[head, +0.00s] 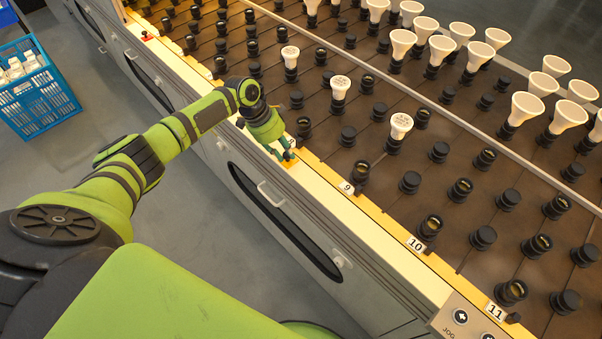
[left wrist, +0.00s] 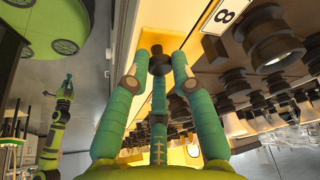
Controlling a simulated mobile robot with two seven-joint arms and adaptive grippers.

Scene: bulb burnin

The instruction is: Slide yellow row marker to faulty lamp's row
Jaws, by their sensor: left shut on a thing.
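My left gripper (head: 287,154) is at the machine's near edge, up-left of the row 9 label. In the left wrist view its teal fingers (left wrist: 159,75) close around the dark knob of the yellow row marker (left wrist: 159,60). The marker's body is mostly hidden and hard to tell from the yellow edge strip. The row 8 label (left wrist: 219,16) is beside it. Small white lamps (head: 290,55), (head: 340,88) and (head: 401,125) stand in sockets at different rows. I cannot tell which lamp is faulty.
Row 9 label (head: 347,187), row 10 label (head: 415,243) and row 11 label (head: 495,310) line the near edge. A jog panel (head: 462,321) sits at the lower right. Larger lamps (head: 440,50) fill the far side. A blue crate (head: 40,95) stands on the floor at left.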

